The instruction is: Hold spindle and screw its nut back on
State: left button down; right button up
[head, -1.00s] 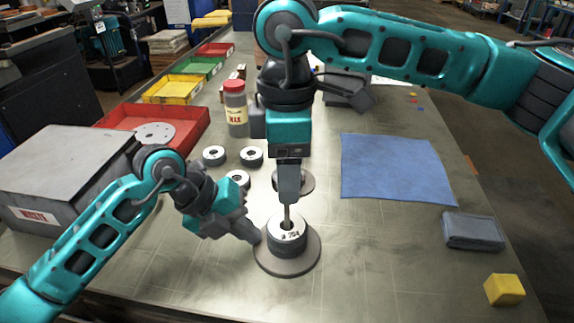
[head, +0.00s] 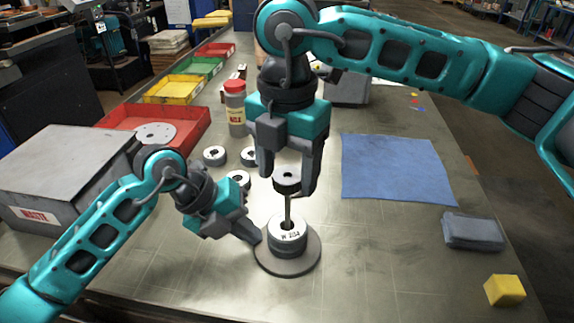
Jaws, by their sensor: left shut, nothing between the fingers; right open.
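The spindle (head: 288,209) stands upright on a round base plate (head: 290,266) near the table's middle, with flap discs (head: 287,236) stacked low on it. A dark round piece with a pale top and a centre hole, seemingly the nut (head: 287,176), appears at the shaft's top. Whether it is threaded on I cannot tell. My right gripper (head: 288,186) points down from above, open, its fingers either side of this piece. My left gripper (head: 252,236) is shut and empty, its tips close beside the stack's left side; contact is unclear.
Loose flap discs (head: 214,155) lie behind, near a red-capped bottle (head: 235,112). A red tray (head: 190,130) and a grey waste box (head: 60,170) stand left. A blue cloth (head: 390,168), grey block (head: 472,231) and yellow cube (head: 504,290) lie right.

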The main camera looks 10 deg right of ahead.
jog(key=n, duration=1.2)
jog(key=shift+n, duration=0.4)
jog(key=n, duration=0.4)
jog(key=shift+n, duration=0.3)
jog(key=shift+c, duration=0.2)
